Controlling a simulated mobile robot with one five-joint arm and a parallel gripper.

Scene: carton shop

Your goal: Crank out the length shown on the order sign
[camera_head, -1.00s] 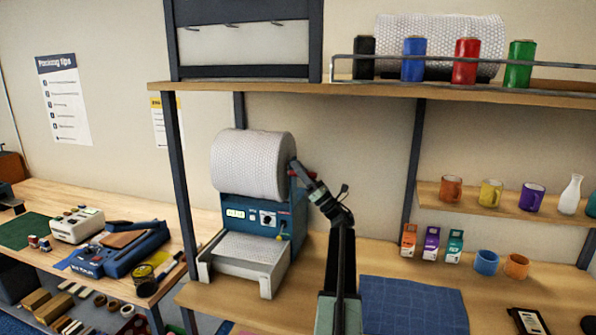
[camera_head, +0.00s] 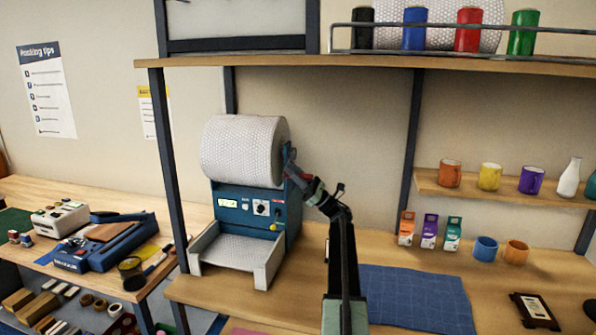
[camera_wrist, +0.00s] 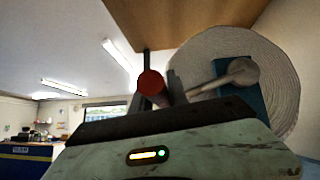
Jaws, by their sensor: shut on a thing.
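The dispenser (camera_head: 250,207) is a blue machine with a large white bubble-wrap roll (camera_head: 240,150) on top and a pale tray (camera_head: 237,252) in front. A small lit display (camera_head: 228,203) is on its front; its figures are too small to read. The crank (camera_wrist: 235,74) is a grey arm on a blue plate at the roll's right end. Its red knob (camera_wrist: 151,84) is between the fingers of my gripper (camera_wrist: 160,88). In the head view my gripper (camera_head: 302,182) is at the right side of the machine, shut on the crank knob. I cannot make out an order sign.
A shelf post (camera_head: 168,150) stands left of the machine, and an upper shelf (camera_head: 400,69) runs above. A blue mat (camera_head: 415,298), small cartons (camera_head: 429,230) and mugs (camera_head: 486,248) are to the right. A poster (camera_head: 46,90) hangs on the left wall.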

